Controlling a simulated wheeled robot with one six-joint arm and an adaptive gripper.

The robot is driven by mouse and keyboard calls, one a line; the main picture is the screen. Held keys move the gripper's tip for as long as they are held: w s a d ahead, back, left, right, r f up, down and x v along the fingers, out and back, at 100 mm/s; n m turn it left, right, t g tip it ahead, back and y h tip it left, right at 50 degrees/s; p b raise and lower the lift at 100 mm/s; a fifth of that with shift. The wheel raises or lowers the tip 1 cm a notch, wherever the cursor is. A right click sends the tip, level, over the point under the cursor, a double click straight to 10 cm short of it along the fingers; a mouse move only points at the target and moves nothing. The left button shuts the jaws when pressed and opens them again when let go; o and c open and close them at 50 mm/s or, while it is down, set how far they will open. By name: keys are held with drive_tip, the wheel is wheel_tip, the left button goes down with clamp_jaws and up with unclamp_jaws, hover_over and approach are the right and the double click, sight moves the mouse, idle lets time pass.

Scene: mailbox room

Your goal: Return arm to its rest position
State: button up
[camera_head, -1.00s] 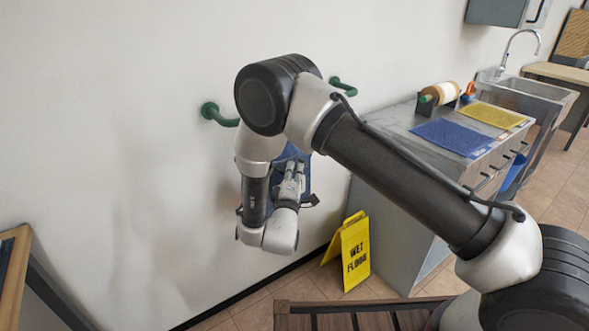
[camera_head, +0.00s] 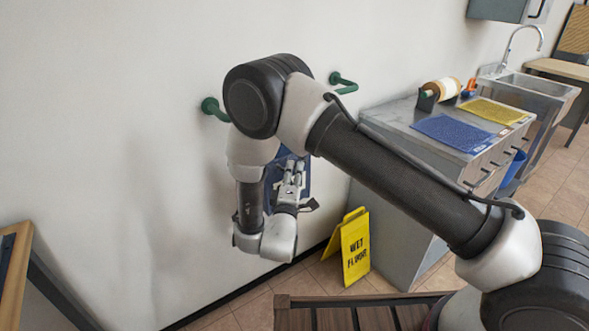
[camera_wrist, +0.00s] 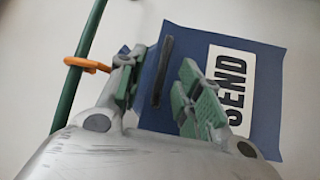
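My gripper (camera_head: 293,172) is in front of the wall, below my bent elbow. In the wrist view, my gripper (camera_wrist: 163,70) shows two fingers with green pads standing apart, with nothing visible between them. Beyond them is a blue panel (camera_wrist: 266,125) with a dark upright slot and a white "SEND" label. The right finger covers part of the label. In the head view, the blue panel (camera_head: 283,156) is mostly hidden behind my arm and gripper. I cannot tell the exact gap between fingertips and panel.
Green wall bars (camera_head: 344,82) flank my elbow; a green bar (camera_wrist: 80,80) carries an orange ring (camera_wrist: 88,65). A yellow wet-floor sign (camera_head: 352,248) stands beside a grey counter (camera_head: 385,120) with blue (camera_head: 452,133) and yellow (camera_head: 493,111) mats. A wooden-topped piece is lower left.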

drive_tip(key=v, duration=0.9)
wheel_tip(320, 180, down, 11)
drive_tip(key=a+m+g+y, duration=0.2)
drive_tip(key=g+y, duration=0.1)
drive_tip(key=g, duration=0.2)
drive_tip(key=s+a+f+m+g+y, duration=0.2)
drive_tip(key=s+a+f+m+g, duration=0.15)
drive_tip(key=s+g, duration=0.45)
drive_tip(key=s+d+r+m+g, duration=0.15)
drive_tip(key=d+r+g, duration=0.25)
drive_tip(key=d+r, duration=0.45)
drive_tip(key=s+d+r+m+g, duration=0.1)
drive_tip(key=s+d+r+g, duration=0.4)
drive_tip(key=r, duration=0.6)
drive_tip(key=s+d+r+m+t+h, duration=0.1)
drive_tip(key=s+d+r+m+t, duration=0.2)
drive_tip(key=d+r, duration=0.8)
drive_tip(key=s+d+r+m+t+h, duration=0.1)
drive_tip(key=s+d+r+m+t, duration=0.2)
drive_tip(key=d+r, duration=0.9)
drive_tip(key=s+d, duration=0.1)
drive_tip(key=d, duration=0.5)
drive_tip(key=shift+d+m+t, duration=0.25)
drive_tip(key=shift+m+t, duration=0.05)
drive_tip(key=shift+t, duration=0.1)
